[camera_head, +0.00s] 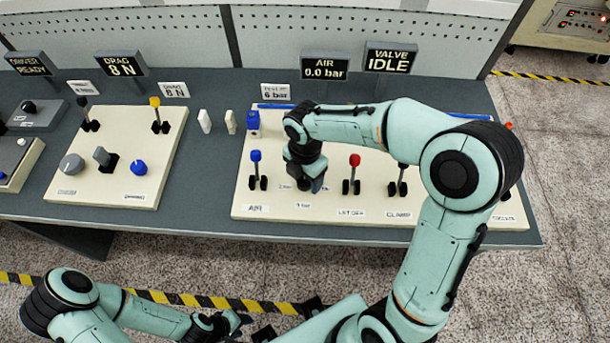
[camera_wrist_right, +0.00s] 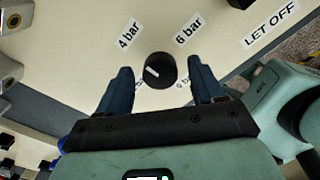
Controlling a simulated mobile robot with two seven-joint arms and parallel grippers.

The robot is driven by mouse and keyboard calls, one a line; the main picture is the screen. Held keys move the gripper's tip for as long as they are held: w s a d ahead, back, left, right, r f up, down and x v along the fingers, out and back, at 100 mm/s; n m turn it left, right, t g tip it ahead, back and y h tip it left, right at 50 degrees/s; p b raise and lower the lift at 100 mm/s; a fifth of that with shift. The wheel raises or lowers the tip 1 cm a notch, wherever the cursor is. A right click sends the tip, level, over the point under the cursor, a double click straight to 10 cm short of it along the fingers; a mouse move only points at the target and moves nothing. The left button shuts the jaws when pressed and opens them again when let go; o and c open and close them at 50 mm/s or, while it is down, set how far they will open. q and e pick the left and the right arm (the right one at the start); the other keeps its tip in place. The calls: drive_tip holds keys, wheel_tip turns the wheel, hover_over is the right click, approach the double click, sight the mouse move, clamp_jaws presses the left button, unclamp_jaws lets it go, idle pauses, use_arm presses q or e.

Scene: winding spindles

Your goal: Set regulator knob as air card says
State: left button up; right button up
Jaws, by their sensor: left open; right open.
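The regulator knob (camera_wrist_right: 160,70) is round and black with a white mark left of its middle. Labels around it read 4 bar (camera_wrist_right: 131,34) and 6 bar (camera_wrist_right: 188,33); the lower labels are partly hidden. The mark does not clearly point at either upper label. The air card (camera_head: 275,91) reads 6 bar, its upper line too small to read. The AIR display (camera_head: 325,68) shows 0.0 bar. My right gripper (camera_wrist_right: 159,78) is open, with its fingers on either side of the knob; contact is not clear. My left gripper (camera_head: 230,324) is open and empty, off the table's front.
A blue-topped AIR lever (camera_head: 256,170) stands left of my right gripper, and a red-topped LET OFF lever (camera_head: 353,174) to its right. My right arm hides part of the panel (camera_head: 240,208). Another panel (camera_head: 60,193) with knobs and levers lies at left.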

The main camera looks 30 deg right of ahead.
drive_tip(key=c, duration=1.1)
drive_tip(key=shift+o, duration=0.2)
drive_tip(key=shift+m, duration=0.4)
drive_tip(key=m, duration=0.3)
drive_tip(key=shift+m+b, duration=0.35)
drive_tip(key=shift+m, duration=0.05)
drive_tip(key=m, duration=0.4)
drive_tip(key=shift+s+b, duration=0.1)
drive_tip(key=shift+b, duration=0.2)
drive_tip(key=m, duration=0.5)
drive_tip(key=shift+b, duration=0.35)
use_arm(q)
drive_tip(key=s+f, duration=0.1)
drive_tip(key=f, duration=0.2)
drive_tip(key=shift+s+f+b, duration=0.1)
drive_tip(key=shift+s+b, duration=0.2)
drive_tip(key=shift+s, duration=0.1)
use_arm(e)
drive_tip(key=m, duration=0.4)
drive_tip(key=shift+a, duration=0.1)
drive_tip(key=shift+m, duration=0.3)
